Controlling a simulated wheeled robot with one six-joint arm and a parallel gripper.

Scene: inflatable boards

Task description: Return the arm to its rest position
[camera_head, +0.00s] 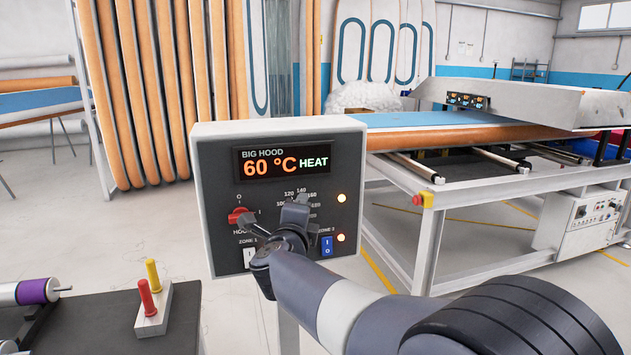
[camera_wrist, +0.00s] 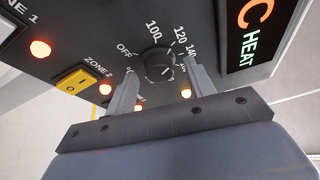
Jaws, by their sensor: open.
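My arm reaches up to a grey control panel (camera_head: 215,170) whose display (camera_head: 283,164) reads 60 °C HEAT. My gripper (camera_head: 297,205) is in front of the panel's dial and hides much of it in the head view. In the wrist view the gripper (camera_wrist: 160,68) is open, with one finger on each side of the black round dial (camera_wrist: 155,61). The fingertips are close to the panel face. I cannot tell if they touch the dial. Nothing is held.
The panel also has a red knob (camera_head: 240,216), a blue switch (camera_head: 326,246), a yellow switch (camera_wrist: 77,81) and lit orange lamps. A bench (camera_head: 185,310) with red and yellow pegs stands lower left. A large framed table (camera_head: 430,240) stands at right. Boards (camera_head: 150,90) lean behind.

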